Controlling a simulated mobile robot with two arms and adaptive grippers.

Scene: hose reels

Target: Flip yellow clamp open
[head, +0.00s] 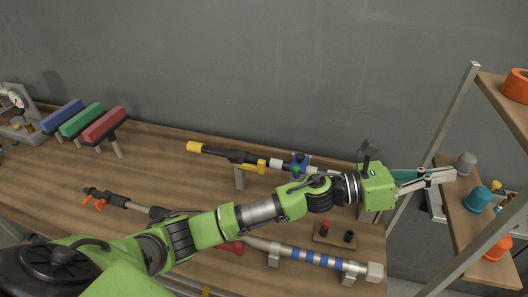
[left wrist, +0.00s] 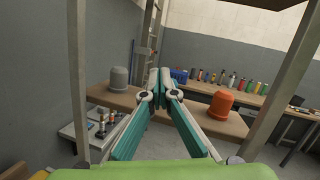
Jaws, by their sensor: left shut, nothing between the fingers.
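A dark hose piece with a yellow end (head: 195,147) lies on a stand on the wooden table. A yellow part (head: 255,166), possibly the yellow clamp, sits along it near a blue fitting (head: 300,162); whether it is open or closed is too small to tell. My left arm stretches across the table, and my left gripper (head: 450,175) is far right of that part, past the table's right end, by the shelf. Its fingertips (left wrist: 160,74) meet with nothing between them. My right gripper is not in view.
A shelf (head: 508,118) with metal posts stands at right, holding a grey pot (head: 465,163), a teal pot (head: 478,199) and orange ones (head: 497,246). A pipe with blue bands (head: 318,259) lies at the table's front. Red, green and blue blocks (head: 105,124) stand at left.

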